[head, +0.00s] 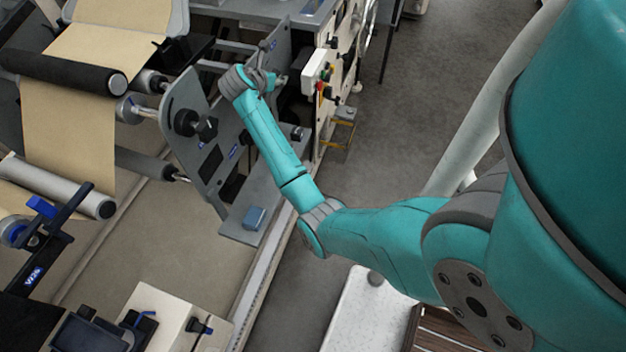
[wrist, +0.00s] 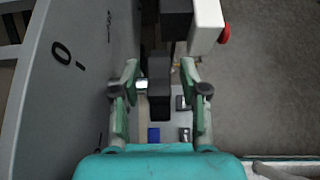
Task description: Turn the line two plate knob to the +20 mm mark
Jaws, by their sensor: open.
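In the wrist view a grey plate (wrist: 70,80) fills the left side, with a "0" mark and a smaller, unreadable mark above it. A black knob (wrist: 159,85) on a short bright shaft stands out from this plate. My gripper (wrist: 160,92) is open, with one green finger on each side of the knob. The left finger is close to the shaft; I cannot tell whether either finger touches. In the head view my gripper (head: 262,78) is at the upright grey plate (head: 283,45), and the knob is hard to make out there. No +20 mark is readable.
A nearer plate with a black knob (head: 207,128) stands left of my arm. A white box with red and green buttons (head: 318,75) is right of my gripper. Kraft web (head: 65,130) runs over rollers at left. The floor (head: 400,120) at right is clear.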

